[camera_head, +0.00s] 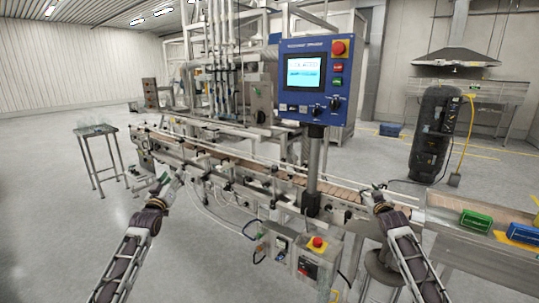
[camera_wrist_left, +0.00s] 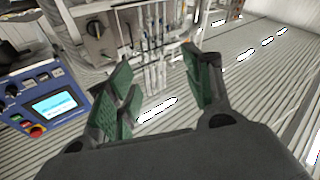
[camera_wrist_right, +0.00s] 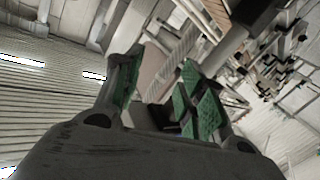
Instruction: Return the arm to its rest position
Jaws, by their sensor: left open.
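My left gripper (camera_head: 166,181) is in front of the left part of the conveyor in the head view. In the left wrist view its green-padded fingers (camera_wrist_left: 158,68) are spread, with nothing between them. My right gripper (camera_head: 375,192) is near the right end of the conveyor, left of the metal side table. In the right wrist view its green-padded fingers (camera_wrist_right: 160,72) stand apart, and I see no object held. Both forearms reach up from the bottom of the head view.
The conveyor (camera_head: 255,172) of the filling machine runs across ahead. A blue control panel (camera_head: 304,78) stands on a post. A lower box has a red button (camera_head: 318,243). A green bin (camera_head: 475,221) and a blue bin (camera_head: 524,234) are at right. A small table (camera_head: 95,133) is at left.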

